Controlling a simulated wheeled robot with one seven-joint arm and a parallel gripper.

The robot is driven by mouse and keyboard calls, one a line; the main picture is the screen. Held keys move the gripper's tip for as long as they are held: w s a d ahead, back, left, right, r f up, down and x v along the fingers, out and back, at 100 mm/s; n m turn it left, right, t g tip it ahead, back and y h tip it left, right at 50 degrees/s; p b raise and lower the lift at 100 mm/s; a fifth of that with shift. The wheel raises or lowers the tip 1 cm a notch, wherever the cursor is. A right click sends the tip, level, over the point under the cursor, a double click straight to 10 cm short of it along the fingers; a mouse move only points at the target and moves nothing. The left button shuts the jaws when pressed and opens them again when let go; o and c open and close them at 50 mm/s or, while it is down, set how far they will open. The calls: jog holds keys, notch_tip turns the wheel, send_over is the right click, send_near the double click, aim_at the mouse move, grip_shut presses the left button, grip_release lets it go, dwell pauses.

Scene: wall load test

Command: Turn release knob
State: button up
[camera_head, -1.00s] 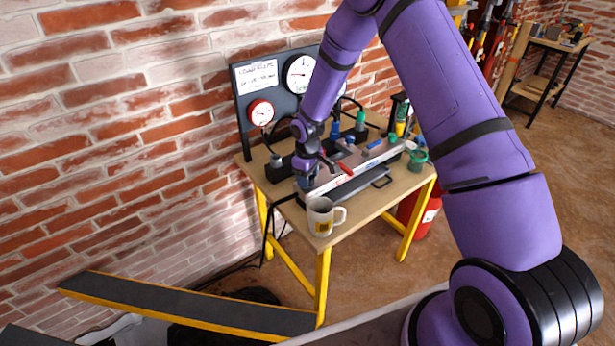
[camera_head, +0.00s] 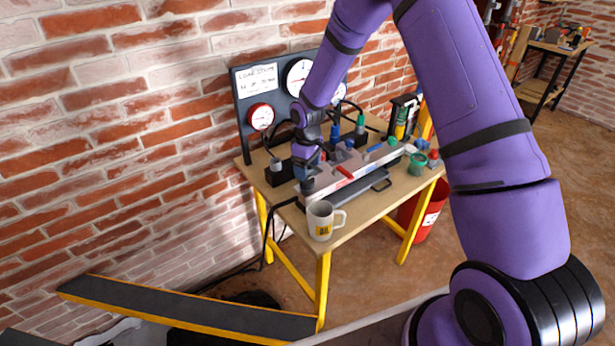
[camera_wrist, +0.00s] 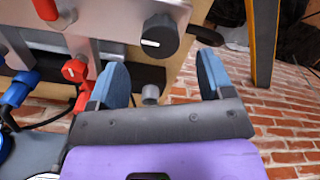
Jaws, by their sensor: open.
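A black round knob (camera_wrist: 160,37) with a white pointer line sits on the end of the grey panel box in the wrist view. It is likely the dark knob (camera_head: 307,186) at the near left end of the box (camera_head: 345,172) in the head view. My gripper (camera_wrist: 162,72) is open, with its two blue-padded fingers apart and nothing between them. The knob lies ahead of the gap between the fingertips, a short way off. In the head view my gripper (camera_head: 305,166) is just above the knob, partly hidden by my wrist.
A white mug (camera_head: 320,222) stands close to the box at the table's near corner. A red lever (camera_wrist: 45,8), a red connector (camera_wrist: 74,70) and a blue connector (camera_wrist: 17,92) are left of the knob. A gauge board (camera_head: 245,125) stands behind. Cables hang by the table.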

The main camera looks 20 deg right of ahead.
jog(key=shift+r, duration=2.55)
jog(key=shift+r, duration=0.1)
jog(key=s+d+r+m+t, duration=0.1)
jog(key=s+r, duration=0.4)
jog(key=r, duration=0.3)
jog(key=s+d+r+m+t, duration=0.15)
jog(key=s+r, duration=0.25)
jog(key=r, duration=0.4)
jog(key=s+d+r+m, duration=0.1)
jog(key=s+d+r, duration=0.1)
jog(key=s+r, duration=0.45)
jog(key=s+d+r+m+t, duration=0.1)
jog(key=s+r, duration=0.4)
jog(key=s, duration=0.6)
jog(key=s+d+r+m+t, duration=0.1)
jog(key=s+r+m, duration=0.2)
jog(key=s, duration=0.8)
jog(key=shift+d+r+m+t, duration=0.2)
jog(key=shift+r+m+t, duration=0.15)
jog(key=shift+r, duration=0.7)
